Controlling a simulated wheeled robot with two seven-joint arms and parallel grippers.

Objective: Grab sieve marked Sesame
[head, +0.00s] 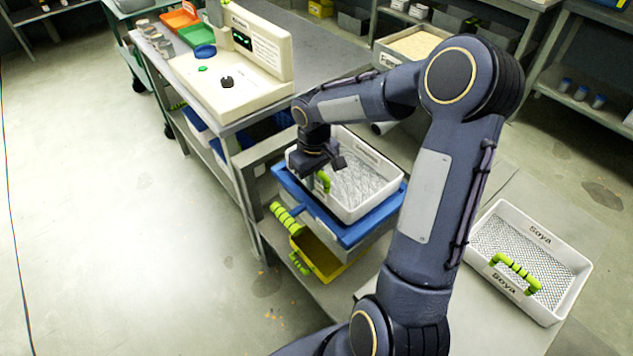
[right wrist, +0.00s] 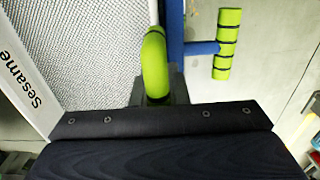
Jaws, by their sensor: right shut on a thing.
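The Sesame sieve (head: 365,184) is a white tray with a mesh floor, sitting on a blue frame on the bench in the head view. In the right wrist view its mesh (right wrist: 85,50) and the word "Sesame" on its white wall (right wrist: 30,92) show at the left. My right gripper (head: 322,172) is at the sieve's near left side, shut on its green handle (right wrist: 155,55). The fingers are partly hidden behind the wrist body. My left gripper is not in view.
A second white sieve marked Soya (head: 553,295) lies on the bench at the right. Below the blue frame (head: 350,240) are a yellow tray (head: 318,262) and green-gripped handles. A cream scale-like device (head: 235,85) stands on the table behind. Open floor lies at the left.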

